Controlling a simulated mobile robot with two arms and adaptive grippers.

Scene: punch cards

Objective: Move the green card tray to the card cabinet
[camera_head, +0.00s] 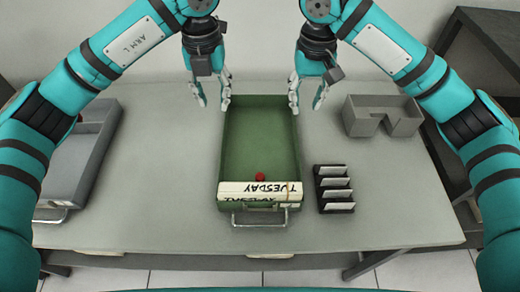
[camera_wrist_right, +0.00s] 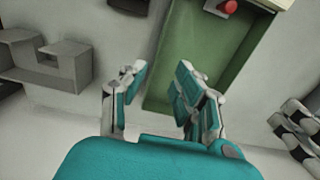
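The green card tray (camera_head: 258,152) lies on the table in front of me, its handle end toward me. White cards marked TUESDAY (camera_head: 262,191) stand at its near end, with a red knob (camera_head: 260,177) behind them. In the right wrist view the tray (camera_wrist_right: 215,42) shows beyond the fingers. My left gripper (camera_head: 212,104) is open above the tray's far left corner. My right gripper (camera_head: 307,106) is open above its far right corner, seemingly not touching it; it also shows open in the right wrist view (camera_wrist_right: 158,92). I cannot identify the card cabinet in these views.
A grey tray (camera_head: 84,155) with a handle lies at the left of the table (camera_head: 160,190). A grey block-shaped holder (camera_head: 382,116) stands right of the green tray, with a black rack of white cards (camera_head: 334,188) nearer me. Dark furniture (camera_head: 490,55) stands at the far right.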

